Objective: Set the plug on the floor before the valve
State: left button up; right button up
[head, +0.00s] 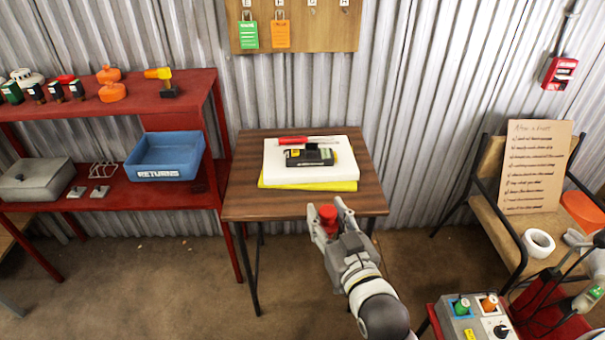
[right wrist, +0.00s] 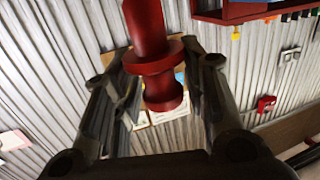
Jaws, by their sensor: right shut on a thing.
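My right gripper (head: 330,222) reaches in from the bottom of the head view and is shut on a red plug (head: 328,215). It holds the plug in front of the front edge of the small wooden table. In the right wrist view the plug (right wrist: 152,60) is a dark red stepped cylinder with a wide flange. It sits between the two fingers of the gripper (right wrist: 160,85). I cannot make out the valve in these frames. My left gripper is not in view.
The wooden table (head: 240,195) carries a white board, a yellow sheet and a dark device. A red shelf (head: 105,195) with a blue returns bin (head: 165,157) stands left. A chair (head: 520,220) and a grey control box (head: 475,320) are right. Brown floor (head: 170,290) is open front left.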

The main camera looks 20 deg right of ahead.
jog(key=w+d+b, duration=0.1)
jog(key=w+b, duration=0.2)
jog(key=w, duration=0.2)
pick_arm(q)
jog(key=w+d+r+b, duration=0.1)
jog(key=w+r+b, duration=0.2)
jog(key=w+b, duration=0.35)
pick_arm(e)
jog(key=m+h+b, duration=0.1)
jog(key=b, duration=0.1)
send_over(315, 195)
notch_tip(315, 195, down, 8)
jog(key=shift+s+r, duration=0.1)
notch_tip(315, 195, down, 3)
jog(key=shift+r+b, duration=0.1)
jog(key=shift+b, duration=0.2)
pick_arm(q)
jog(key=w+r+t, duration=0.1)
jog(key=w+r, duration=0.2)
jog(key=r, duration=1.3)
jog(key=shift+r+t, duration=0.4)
pick_arm(e)
jog(key=shift+f, duration=0.3)
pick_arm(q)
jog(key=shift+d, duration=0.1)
pick_arm(e)
jog(key=shift+f, duration=0.15)
